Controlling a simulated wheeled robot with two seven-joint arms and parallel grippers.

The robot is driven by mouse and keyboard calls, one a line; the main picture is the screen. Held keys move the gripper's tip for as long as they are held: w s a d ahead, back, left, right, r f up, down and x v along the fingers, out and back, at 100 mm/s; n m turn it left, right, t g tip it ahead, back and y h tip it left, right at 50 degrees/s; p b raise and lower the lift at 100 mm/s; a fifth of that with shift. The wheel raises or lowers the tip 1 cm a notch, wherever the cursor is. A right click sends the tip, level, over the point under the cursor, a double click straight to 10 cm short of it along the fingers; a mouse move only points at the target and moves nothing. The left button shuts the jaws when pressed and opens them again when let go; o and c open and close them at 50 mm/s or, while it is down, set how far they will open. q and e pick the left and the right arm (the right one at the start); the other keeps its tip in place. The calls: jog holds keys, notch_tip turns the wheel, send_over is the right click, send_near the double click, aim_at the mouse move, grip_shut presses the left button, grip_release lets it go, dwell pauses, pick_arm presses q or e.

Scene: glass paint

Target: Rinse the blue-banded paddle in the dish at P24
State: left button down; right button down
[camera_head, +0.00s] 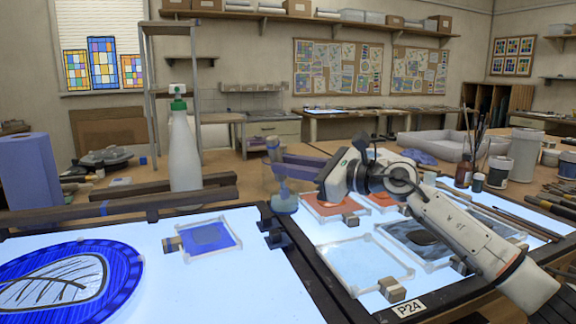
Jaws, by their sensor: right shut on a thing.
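My right gripper (282,166) reaches in from the right, its fingers pointing left. It is shut on an upright paddle (274,149), whose top sticks up above the fingers. The paddle's lower end reaches down to a small clear dish (285,205) behind the light panels. I cannot tell whether its tip touches anything inside. The blue band is hard to tell apart from the bluish fingers. A P24 label (408,308) is on the front frame of the right light panel (332,232). My left gripper is out of view.
Framed glass pieces, including a pale blue one (362,263) and an orange one (326,205), lie on the right panel under my forearm. A blue glass piece (210,236) and a round blue panel (122,280) lie left.

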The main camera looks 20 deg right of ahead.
aim_at(278, 149)
dwell(1.8)
jog(key=shift+r+p, duration=0.15)
jog(key=shift+p, duration=0.2)
jog(key=shift+s+a+r+p, duration=0.15)
jog(key=shift+r+p, duration=0.6)
jog(key=shift+p, duration=0.1)
jog(key=shift+s+a+r+p, duration=0.1)
jog(key=shift+a+r+p, duration=0.05)
jog(key=shift+r+p, duration=0.4)
jog(key=shift+s+a+r+p, duration=0.1)
jog(key=shift+r+p, duration=0.3)
jog(key=shift+p, duration=0.1)
notch_tip(278, 149, up, 4)
jog(key=p, duration=0.3)
jog(key=shift+r+p, duration=0.2)
jog(key=shift+p, duration=0.1)
